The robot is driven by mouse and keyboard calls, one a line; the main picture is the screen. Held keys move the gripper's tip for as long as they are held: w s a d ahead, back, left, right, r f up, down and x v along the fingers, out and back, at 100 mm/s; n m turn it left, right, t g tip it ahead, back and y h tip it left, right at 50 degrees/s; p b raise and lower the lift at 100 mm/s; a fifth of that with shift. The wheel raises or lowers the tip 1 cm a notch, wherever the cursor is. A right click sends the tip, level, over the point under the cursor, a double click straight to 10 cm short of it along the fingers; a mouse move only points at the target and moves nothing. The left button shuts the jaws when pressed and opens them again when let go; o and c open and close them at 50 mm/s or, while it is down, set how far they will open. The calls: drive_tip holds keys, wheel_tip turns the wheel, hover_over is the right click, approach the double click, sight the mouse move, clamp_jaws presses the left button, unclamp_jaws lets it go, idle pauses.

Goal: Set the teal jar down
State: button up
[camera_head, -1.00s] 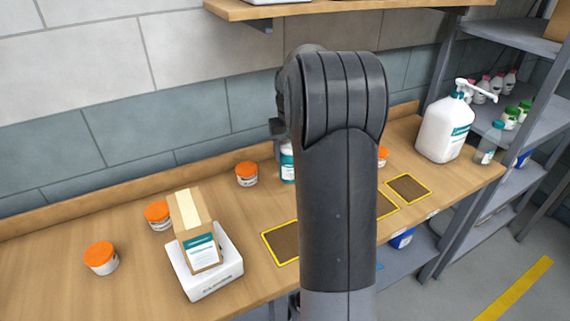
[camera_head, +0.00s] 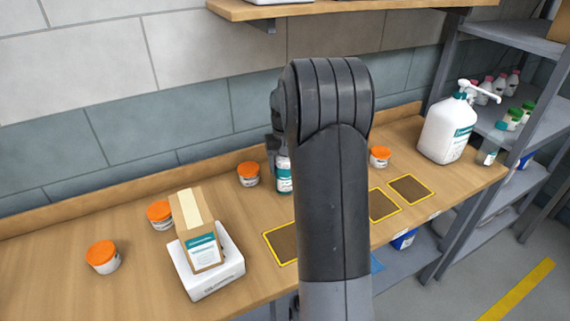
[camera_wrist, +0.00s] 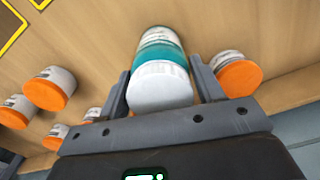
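The teal jar (camera_head: 284,174) has a white lid and a teal label. In the wrist view the jar (camera_wrist: 162,50) stands between the two fingers of my gripper (camera_wrist: 160,72), lid toward the camera. The fingers are shut around its sides. In the head view my gripper (camera_head: 276,148) is mostly hidden behind my dark arm, with the jar below it over the rear of the wooden bench (camera_head: 130,220). Whether the jar's base touches the bench cannot be told.
Orange-lidded tubs stand near, one left (camera_head: 248,174) and one right (camera_head: 380,157). Yellow-edged brown squares lie on the bench front, including one at left (camera_head: 283,243) and one at right (camera_head: 411,189).

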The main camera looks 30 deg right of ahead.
drive_tip(key=o, duration=0.3)
drive_tip(key=shift+o, duration=0.2)
wheel_tip(320, 180, up, 12)
drive_tip(key=shift+r, duration=0.15)
drive_tip(key=s+a+r+t, duration=0.1)
drive_tip(key=s+a+r, duration=0.4)
drive_tip(key=s+a, duration=0.2)
drive_tip(key=s+a+f+n+t, duration=0.1)
drive_tip(key=s+a+t, duration=0.1)
drive_tip(key=s+a, duration=0.4)
drive_tip(key=s+a+f+n+t, duration=0.1)
drive_tip(key=s+a, duration=0.4)
drive_tip(key=s, duration=1.1)
drive_tip(key=shift+s+a+f+n+t, duration=0.25)
drive_tip(key=shift+a+f+n+t, duration=0.1)
drive_tip(key=shift+t, duration=0.35)
drive_tip(key=shift+o, duration=0.4)
drive_tip(key=shift+s+a+f, duration=0.15)
drive_tip(key=shift+s+f, duration=0.25)
drive_tip(key=shift+s, duration=0.05)
